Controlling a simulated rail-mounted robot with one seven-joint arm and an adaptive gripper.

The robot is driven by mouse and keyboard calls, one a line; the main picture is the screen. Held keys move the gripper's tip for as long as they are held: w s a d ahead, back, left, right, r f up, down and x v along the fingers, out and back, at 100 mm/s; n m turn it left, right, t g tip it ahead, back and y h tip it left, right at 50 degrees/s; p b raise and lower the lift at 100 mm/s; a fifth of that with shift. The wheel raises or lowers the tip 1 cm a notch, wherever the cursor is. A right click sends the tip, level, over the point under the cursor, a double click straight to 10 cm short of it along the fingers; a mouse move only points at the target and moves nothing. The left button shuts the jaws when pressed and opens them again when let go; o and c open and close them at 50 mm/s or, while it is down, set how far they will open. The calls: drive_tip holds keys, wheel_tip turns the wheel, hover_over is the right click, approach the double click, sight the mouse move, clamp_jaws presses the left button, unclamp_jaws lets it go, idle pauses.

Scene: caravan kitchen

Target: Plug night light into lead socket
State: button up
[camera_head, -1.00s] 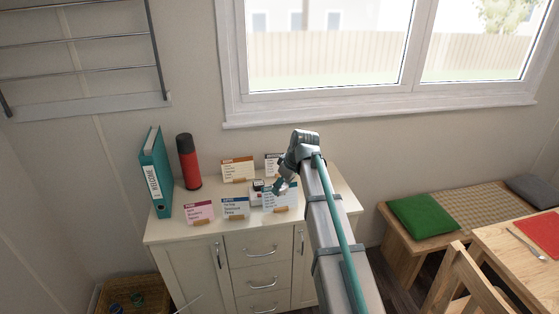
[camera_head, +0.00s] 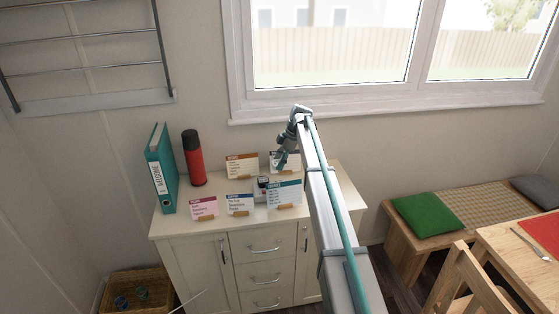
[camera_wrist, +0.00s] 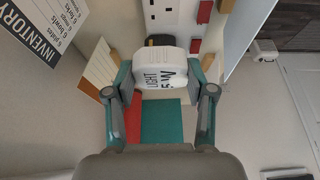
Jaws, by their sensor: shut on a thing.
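In the wrist view my gripper (camera_wrist: 166,76) is shut on the white night light (camera_wrist: 160,69), whose face reads "LIGHT 5 W". A black part (camera_wrist: 160,40) shows just behind the night light. The white lead socket (camera_wrist: 174,12), with dark slots, shows at the top edge, behind the night light; I cannot tell whether they touch. The night light's pins are hidden. In the head view my gripper (camera_head: 282,161) is above the cabinet top, near the back cards; the night light is not clear there. A small white and dark thing (camera_head: 262,183) stands among the cards.
A teal binder (camera_head: 161,172) and a red flask (camera_head: 193,160) stand at left. Red pieces (camera_wrist: 205,12) border the socket. The cabinet's right end looks clear.

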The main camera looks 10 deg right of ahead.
drive_tip(key=shift+f+b, duration=1)
drive_tip(key=shift+f, duration=2.05)
drive_tip(key=shift+d, duration=0.1)
drive_tip(key=shift+f+b, duration=0.7)
drive_tip(key=shift+f, duration=0.4)
drive_tip(key=o, duration=1.2)
drive_tip(key=shift+o, duration=0.2)
drive_tip(key=v, duration=1.2)
